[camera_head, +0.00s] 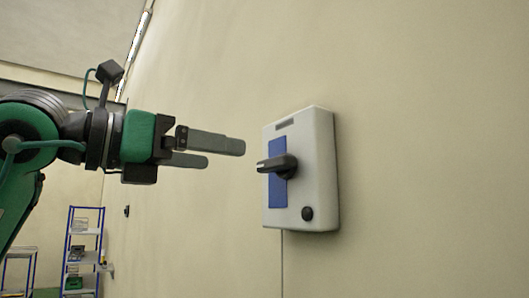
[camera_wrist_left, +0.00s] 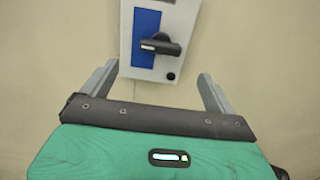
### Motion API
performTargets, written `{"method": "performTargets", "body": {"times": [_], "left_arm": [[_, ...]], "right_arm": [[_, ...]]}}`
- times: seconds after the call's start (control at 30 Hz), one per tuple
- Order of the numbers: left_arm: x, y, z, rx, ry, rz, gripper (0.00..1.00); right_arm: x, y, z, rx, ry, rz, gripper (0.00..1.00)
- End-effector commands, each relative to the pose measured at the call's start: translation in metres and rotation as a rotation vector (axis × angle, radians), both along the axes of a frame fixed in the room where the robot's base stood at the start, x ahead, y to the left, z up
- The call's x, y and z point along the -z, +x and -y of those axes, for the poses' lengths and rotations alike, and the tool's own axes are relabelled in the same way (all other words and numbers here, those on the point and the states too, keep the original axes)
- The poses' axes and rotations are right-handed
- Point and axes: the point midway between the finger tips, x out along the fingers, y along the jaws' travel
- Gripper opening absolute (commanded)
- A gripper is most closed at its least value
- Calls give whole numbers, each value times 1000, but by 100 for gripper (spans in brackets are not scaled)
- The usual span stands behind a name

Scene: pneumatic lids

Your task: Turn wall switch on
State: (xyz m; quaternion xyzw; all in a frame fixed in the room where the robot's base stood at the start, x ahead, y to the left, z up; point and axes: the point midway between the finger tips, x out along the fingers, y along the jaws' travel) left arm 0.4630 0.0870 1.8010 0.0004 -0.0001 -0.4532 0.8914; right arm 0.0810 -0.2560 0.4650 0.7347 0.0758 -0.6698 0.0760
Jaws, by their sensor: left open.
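The wall switch is a light grey box (camera_head: 318,165) on the beige wall, with a blue panel (camera_head: 278,190) and a black rotary handle (camera_head: 278,166). A small round black button (camera_head: 307,213) sits low on its front. My left gripper (camera_head: 226,154) is open and empty, left of the box and apart from the handle. Its two fingers also show in the left wrist view (camera_wrist_left: 158,88), below and either side of the box. My right gripper is not in view.
A thin line (camera_head: 282,265) runs down the wall below the box. A blue-framed shelf (camera_head: 82,250) with several items stands far back at the lower left. The wall around the box is bare, and the space between gripper and box is clear.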

Motion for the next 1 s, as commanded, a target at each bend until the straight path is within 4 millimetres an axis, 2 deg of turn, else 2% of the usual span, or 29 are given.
{"method": "performTargets", "body": {"times": [0.03,0.1,0.4,0.6,0.93,1.0], "left_arm": [[-6,7,10,3,1,-3,91],[-6,16,23,4,1,-3,91],[-4,48,66,4,-2,-4,91],[-1,57,78,3,-1,-3,91],[0,58,80,3,-1,-2,91],[0,58,80,3,-1,-2,77]], "right_arm": [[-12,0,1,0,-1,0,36],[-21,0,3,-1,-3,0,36],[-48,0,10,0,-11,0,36],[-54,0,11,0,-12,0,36],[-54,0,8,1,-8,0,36],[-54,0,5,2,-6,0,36]]}}
